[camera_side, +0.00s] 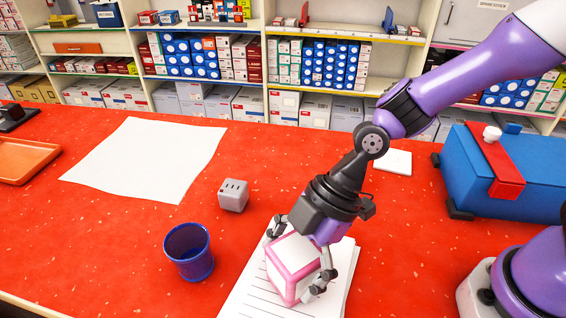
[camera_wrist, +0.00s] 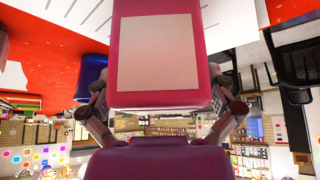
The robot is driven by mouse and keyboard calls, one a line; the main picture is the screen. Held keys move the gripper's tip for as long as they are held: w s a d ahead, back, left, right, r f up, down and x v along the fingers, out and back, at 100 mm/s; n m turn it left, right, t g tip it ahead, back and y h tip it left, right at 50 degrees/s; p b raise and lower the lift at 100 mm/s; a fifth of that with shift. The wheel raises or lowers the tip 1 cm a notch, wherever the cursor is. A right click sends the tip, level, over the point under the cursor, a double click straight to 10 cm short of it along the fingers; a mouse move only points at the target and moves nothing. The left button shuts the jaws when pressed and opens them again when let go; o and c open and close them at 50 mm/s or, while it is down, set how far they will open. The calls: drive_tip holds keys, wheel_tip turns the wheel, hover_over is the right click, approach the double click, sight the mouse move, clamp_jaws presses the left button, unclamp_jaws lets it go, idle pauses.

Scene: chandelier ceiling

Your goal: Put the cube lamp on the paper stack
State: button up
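The cube lamp (camera_side: 293,268) is a white cube with pink edges. In the side view it is at the paper stack, slightly tilted, between the fingers of my gripper (camera_side: 301,262). In the wrist view the cube lamp (camera_wrist: 158,52) fills the top middle, with a finger of my gripper (camera_wrist: 160,105) against each side. My gripper is shut on it. The paper stack (camera_side: 245,290), white lined sheets, lies beneath the lamp on the red table. I cannot tell whether the lamp's bottom touches the paper.
A blue cup (camera_side: 188,252) stands left of the paper stack, close to it. A small grey cube (camera_side: 234,195) sits behind the cup. A large white sheet (camera_side: 150,158) lies back left. A blue box with a red strap (camera_side: 530,170) is at right. An orange tray (camera_side: 25,160) is far left.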

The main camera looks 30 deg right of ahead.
drive_tip(key=shift+r, duration=0.25)
drive_tip(key=v, duration=1.2)
drive_tip(key=s+d+r+m+t+h, duration=0.2)
drive_tip(key=d+m+t+h, duration=0.3)
drive_tip(key=d+m, duration=1.2)
drive_tip(key=shift+s+m+t+h, duration=0.25)
drive_tip(key=shift+m+h, duration=0.25)
drive_tip(key=shift+h, duration=0.3)
